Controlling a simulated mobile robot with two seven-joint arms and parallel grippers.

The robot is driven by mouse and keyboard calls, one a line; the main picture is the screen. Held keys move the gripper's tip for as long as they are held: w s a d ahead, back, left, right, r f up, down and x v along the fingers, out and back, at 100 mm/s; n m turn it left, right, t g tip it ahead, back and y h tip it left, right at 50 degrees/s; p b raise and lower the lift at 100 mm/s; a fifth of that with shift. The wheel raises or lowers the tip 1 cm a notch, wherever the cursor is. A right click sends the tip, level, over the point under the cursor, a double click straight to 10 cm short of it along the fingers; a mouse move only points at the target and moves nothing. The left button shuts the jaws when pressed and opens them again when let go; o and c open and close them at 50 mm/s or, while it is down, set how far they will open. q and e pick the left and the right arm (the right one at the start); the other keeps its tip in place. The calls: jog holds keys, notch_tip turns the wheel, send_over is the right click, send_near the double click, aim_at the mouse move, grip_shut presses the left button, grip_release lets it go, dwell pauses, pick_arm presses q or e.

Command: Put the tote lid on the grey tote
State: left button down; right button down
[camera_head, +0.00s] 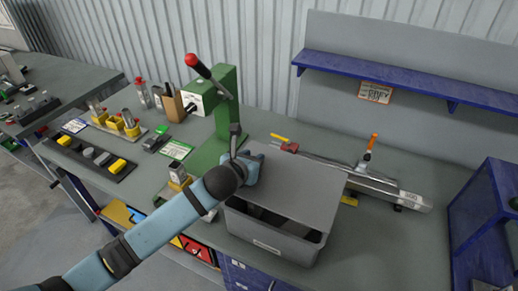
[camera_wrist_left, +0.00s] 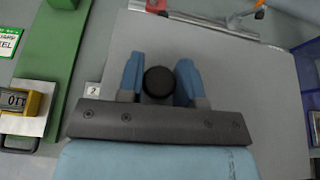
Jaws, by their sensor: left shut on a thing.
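The grey tote (camera_head: 268,238) stands on the bench near its front edge, with a pale label on its front. The flat grey tote lid (camera_head: 305,183) is over the tote, and it fills much of the left wrist view (camera_wrist_left: 240,85). A dark gap shows between lid and tote at the front right, so the lid is not flush there; I cannot tell whether it touches the rim elsewhere. My left gripper (camera_head: 247,168) is at the lid's left part. Its blue fingers are shut on the lid's round black knob (camera_wrist_left: 159,82). My right gripper is not in view.
A green press (camera_head: 222,110) with a red-knobbed lever stands close behind and left of the tote. A metal rail device with an orange handle (camera_head: 369,146) lies behind and right. A blue frame (camera_head: 485,215) stands at far right. Bench is clear right of the tote.

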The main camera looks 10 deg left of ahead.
pick_arm(q)
jog(key=shift+s, duration=0.1)
jog(key=shift+a+r+p, duration=0.1)
jog(key=shift+r+p, duration=0.15)
jog(key=shift+p, duration=0.1)
jog(key=shift+f, duration=0.4)
notch_tip(320, 180, down, 5)
jog(key=shift+r+b, duration=0.2)
jog(key=shift+b, duration=0.65)
jog(key=shift+f, duration=0.85)
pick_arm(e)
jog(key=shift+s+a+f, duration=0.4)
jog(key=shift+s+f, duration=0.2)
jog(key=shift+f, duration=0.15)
pick_arm(q)
jog(key=shift+f+b, duration=0.3)
jog(key=shift+f, duration=0.2)
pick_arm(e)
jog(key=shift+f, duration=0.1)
pick_arm(q)
jog(key=c, duration=0.7)
grip_release()
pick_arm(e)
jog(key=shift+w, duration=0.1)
